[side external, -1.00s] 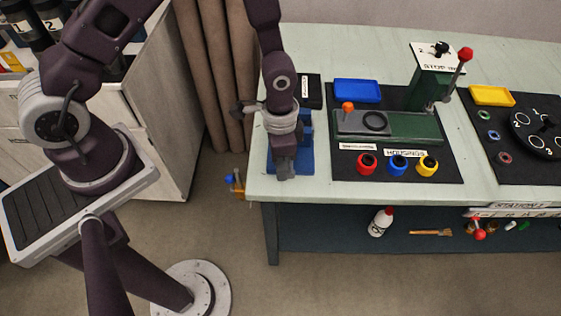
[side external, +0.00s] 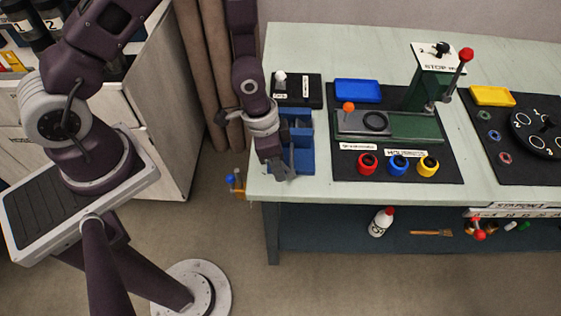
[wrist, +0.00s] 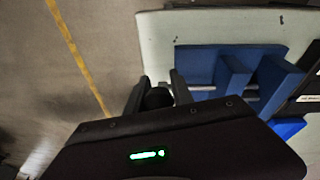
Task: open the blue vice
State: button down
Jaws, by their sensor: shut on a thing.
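The blue vice (side external: 306,158) stands on a blue base at the left end of the pale green table. In the wrist view its blue jaws (wrist: 232,74) stand upright with a gap between them. My gripper (side external: 283,171) is at the vice's front left side, low over the table. In the wrist view its fingers (wrist: 157,88) sit on either side of a dark rounded knob (wrist: 158,98), and it is shut on this knob. How the knob joins the vice is hidden by my gripper.
A black box with a white knob (side external: 281,77) stands behind the vice. To the right, a black mat (side external: 443,165) carries a green press (side external: 412,127), a blue tray (side external: 357,91) and red, blue and yellow rings. The table's left edge is close to my gripper.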

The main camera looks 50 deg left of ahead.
jog(key=shift+s+a+f+t+h, duration=0.4)
jog(key=shift+f+t+h, duration=0.1)
jog(key=shift+t+h, duration=0.6)
jog(key=c, duration=1.2)
grip_release()
jog(key=shift+o, duration=0.2)
jog(key=v, duration=0.7)
jog(key=shift+w+r, duration=0.1)
